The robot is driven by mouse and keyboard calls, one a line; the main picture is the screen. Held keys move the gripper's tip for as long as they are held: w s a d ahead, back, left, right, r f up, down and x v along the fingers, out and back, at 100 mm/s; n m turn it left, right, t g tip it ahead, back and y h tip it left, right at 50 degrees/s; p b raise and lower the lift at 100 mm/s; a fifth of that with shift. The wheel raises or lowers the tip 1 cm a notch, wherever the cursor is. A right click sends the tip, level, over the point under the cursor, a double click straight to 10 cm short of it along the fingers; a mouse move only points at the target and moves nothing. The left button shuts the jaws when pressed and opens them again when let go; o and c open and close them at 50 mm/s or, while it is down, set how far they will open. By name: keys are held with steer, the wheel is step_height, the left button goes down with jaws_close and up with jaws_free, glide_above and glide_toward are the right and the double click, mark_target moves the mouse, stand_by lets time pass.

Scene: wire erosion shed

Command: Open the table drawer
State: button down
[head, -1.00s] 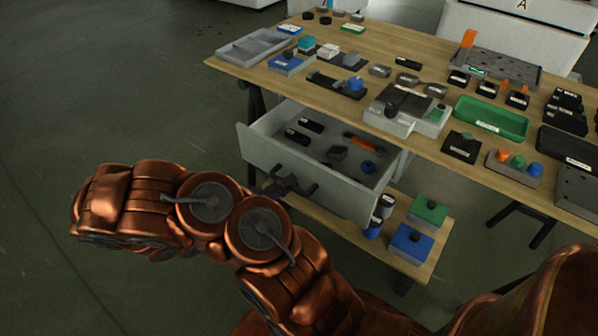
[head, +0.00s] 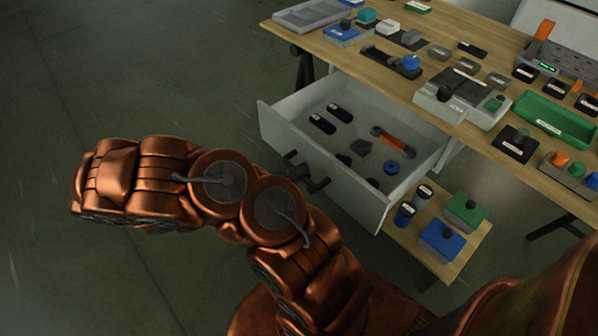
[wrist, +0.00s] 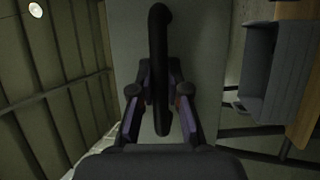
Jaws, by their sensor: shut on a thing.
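The table drawer (head: 350,197) is pale grey and stands well out from under the wooden table, with its inside showing in the head view. Its dark bar handle (wrist: 158,35) runs upright in the wrist view, against the plain drawer front (wrist: 208,50). My gripper (wrist: 160,92) is shut on this handle, one finger on each side of the bar.
Inside the drawer lie black blocks (head: 322,124), an orange-and-grey piece (head: 393,139) and a blue round piece (head: 391,167). The wooden tabletop (head: 440,32) carries many small parts and a green tray (head: 553,121). A lower shelf (head: 465,248) holds several items. Floor at left is clear.

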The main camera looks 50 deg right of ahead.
steer(key=c, duration=1.1)
jaws_free()
steer(key=shift+c, duration=0.2)
steer(key=v, duration=1.2)
steer(key=shift+r, duration=0.15)
